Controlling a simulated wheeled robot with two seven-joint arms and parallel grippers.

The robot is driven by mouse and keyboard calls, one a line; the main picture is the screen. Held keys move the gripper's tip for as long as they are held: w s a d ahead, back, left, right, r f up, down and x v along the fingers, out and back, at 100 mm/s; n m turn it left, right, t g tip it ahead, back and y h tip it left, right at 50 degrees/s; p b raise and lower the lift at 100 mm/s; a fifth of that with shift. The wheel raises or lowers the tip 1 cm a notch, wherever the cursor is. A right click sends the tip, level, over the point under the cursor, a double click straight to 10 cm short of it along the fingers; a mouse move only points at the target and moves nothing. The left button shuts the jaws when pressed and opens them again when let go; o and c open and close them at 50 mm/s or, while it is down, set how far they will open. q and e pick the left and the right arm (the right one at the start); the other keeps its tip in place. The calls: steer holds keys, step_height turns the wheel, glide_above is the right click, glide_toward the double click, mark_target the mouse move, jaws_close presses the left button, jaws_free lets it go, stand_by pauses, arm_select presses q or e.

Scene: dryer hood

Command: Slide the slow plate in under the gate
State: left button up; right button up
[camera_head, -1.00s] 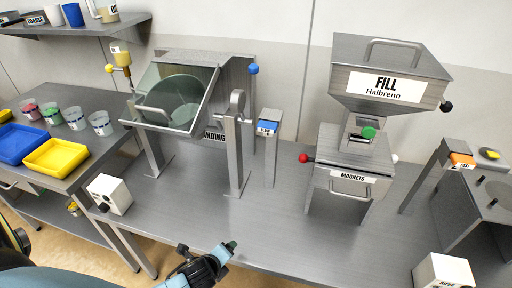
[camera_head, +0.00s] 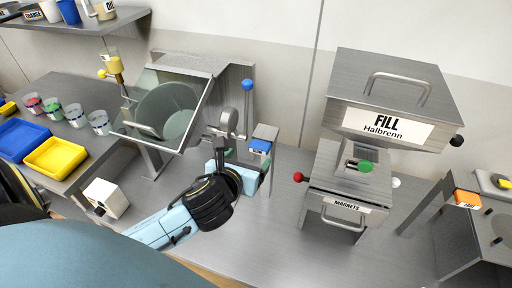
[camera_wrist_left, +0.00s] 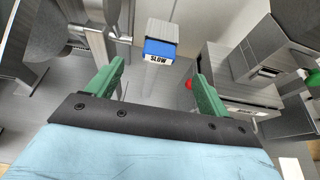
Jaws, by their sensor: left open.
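The slow plate (camera_head: 260,146) is a blue-edged piece marked SLOW on top of a grey post stand; it also shows ahead in the left wrist view (camera_wrist_left: 160,48). My left gripper (camera_head: 247,160) is just in front of the stand. In the left wrist view its green fingers are spread wide, with the plate beyond and between the tips, apart from them. A metal opening with a green knob (camera_head: 366,167) sits under the FILL hopper (camera_head: 390,95); I cannot tell which part is the gate. My right gripper is out of view.
A tilted glass hood (camera_head: 165,108) stands left of the stand. The MAGNETS box (camera_head: 345,204), with a red ball handle (camera_head: 298,177), stands to the right. An orange FAST plate (camera_head: 467,198) is on a stand at far right.

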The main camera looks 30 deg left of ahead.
mark_target(259, 146)
arm_select(q)
steer(key=x, duration=0.7)
steer(key=shift+w+a+f, duration=0.1)
steer(key=shift+w+a, duration=0.05)
steer(key=shift+w, duration=0.15)
steer(key=shift+w+a+f, duration=0.1)
steer(key=shift+w+f, duration=0.15)
steer(key=shift+w, duration=0.35)
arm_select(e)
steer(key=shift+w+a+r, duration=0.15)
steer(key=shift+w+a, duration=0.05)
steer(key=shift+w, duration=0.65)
arm_select(q)
steer(key=c, duration=1)
steer(key=o, duration=0.4)
steer(key=shift+s, duration=0.1)
steer(key=c, duration=0.8)
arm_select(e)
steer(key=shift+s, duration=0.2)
